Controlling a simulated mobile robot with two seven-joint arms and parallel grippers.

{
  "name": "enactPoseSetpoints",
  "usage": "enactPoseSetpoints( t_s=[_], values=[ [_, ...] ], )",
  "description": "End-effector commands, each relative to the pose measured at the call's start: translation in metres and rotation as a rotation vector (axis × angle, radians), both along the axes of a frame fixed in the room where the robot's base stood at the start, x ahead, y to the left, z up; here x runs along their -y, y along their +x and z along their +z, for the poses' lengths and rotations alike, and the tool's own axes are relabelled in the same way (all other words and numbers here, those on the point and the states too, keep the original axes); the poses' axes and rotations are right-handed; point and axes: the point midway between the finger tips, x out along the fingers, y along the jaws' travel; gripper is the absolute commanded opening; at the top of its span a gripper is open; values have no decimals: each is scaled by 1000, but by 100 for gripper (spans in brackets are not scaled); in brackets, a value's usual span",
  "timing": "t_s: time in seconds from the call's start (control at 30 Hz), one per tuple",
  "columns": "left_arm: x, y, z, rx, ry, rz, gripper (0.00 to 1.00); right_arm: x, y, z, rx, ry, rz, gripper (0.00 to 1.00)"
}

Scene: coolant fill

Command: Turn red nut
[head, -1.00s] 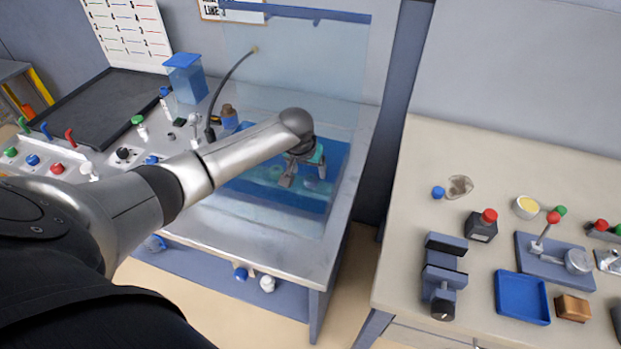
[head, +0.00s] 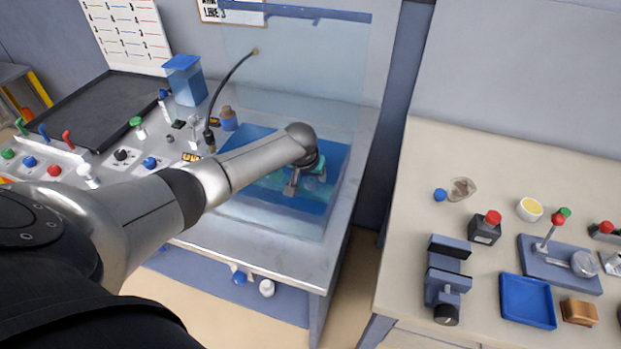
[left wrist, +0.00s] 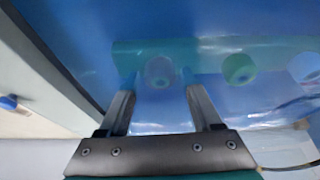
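Just beyond the fingertips is a round, pale grey-teal nut or cap (left wrist: 158,72) on a teal bar (left wrist: 205,50). A green round cap (left wrist: 239,69) and a pale blue one (left wrist: 305,67) sit to its right. The blue tint hides true colours, so I cannot tell which nut is red. My right gripper is not in view.
The clear panel (head: 300,60) stands behind the tank. A black hose (head: 225,80) arches at its left. A control panel with coloured knobs (head: 54,170) lies left. A separate bench (head: 400,240) at right holds a vise (head: 447,280) and a blue tray (head: 527,300).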

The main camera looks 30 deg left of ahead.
Motion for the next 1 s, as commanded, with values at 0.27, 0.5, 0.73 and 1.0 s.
enactPoseSetpoints(
  t_s=[0.27, 0.5, 0.73, 1.0],
  values=[
    [0, 0, 0, -1, 0, 0, 33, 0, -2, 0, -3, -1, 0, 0],
    [0, 0, 0, -1, 0, 0, 6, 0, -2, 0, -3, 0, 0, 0],
    [0, 0, 0, -1, 0, -1, 0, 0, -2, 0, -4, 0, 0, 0],
    [-1, -1, 0, -3, 0, -67, 0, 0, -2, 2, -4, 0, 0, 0]
  ],
)
